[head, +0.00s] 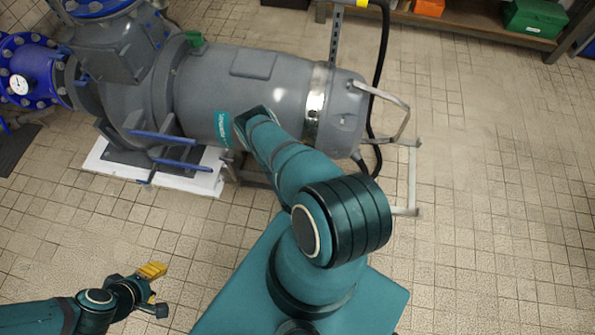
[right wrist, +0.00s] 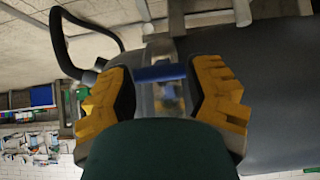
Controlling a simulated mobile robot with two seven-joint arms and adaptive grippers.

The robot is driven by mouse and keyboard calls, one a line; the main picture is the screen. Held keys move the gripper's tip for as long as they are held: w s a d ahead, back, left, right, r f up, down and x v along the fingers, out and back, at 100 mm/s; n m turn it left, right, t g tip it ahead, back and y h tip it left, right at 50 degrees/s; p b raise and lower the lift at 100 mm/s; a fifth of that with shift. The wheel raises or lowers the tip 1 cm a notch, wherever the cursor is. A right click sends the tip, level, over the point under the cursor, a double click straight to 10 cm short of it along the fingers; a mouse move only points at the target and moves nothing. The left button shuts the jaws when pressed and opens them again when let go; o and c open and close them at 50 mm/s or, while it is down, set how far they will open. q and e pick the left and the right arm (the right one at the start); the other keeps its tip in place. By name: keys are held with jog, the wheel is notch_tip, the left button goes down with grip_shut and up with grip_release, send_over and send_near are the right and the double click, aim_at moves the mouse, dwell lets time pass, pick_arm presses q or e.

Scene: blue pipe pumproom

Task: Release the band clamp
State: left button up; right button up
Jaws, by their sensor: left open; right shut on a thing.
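The grey motor (head: 270,90) lies on its side. The band clamp (head: 316,105), a shiny metal band, wraps around it near its right end. My right arm reaches up to the motor in the head view and hides my right gripper there. In the right wrist view my right gripper (right wrist: 162,85) has its yellow and black fingers on both sides of a blue handle (right wrist: 160,73) and is shut on it. The handle lies across a metal strip, and its lower part is hidden by the gripper. My left gripper (head: 150,275) is open and empty above the floor, lower left.
A blue pipe with a gauge (head: 19,84) joins the pump on the left. A metal frame (head: 413,175) and a black cable (head: 380,60) stand by the motor's right end. A shelf with a green box (head: 535,18) is at upper right. The tiled floor on the right is clear.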

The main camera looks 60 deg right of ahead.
jog(key=shift+o, duration=0.7)
jog(key=shift+s+a+f, duration=0.2)
jog(key=shift+a+f, duration=0.1)
jog(key=shift+f, duration=0.4)
jog(key=shift+r, duration=0.1)
jog(key=shift+c, duration=0.2)
jog(key=o, duration=1.4)
jog(key=shift+w+d, duration=0.1)
jog(key=shift+o, duration=0.2)
jog(key=shift+r, duration=0.1)
jog(key=v, duration=0.7)
jog(key=shift+r, duration=0.15)
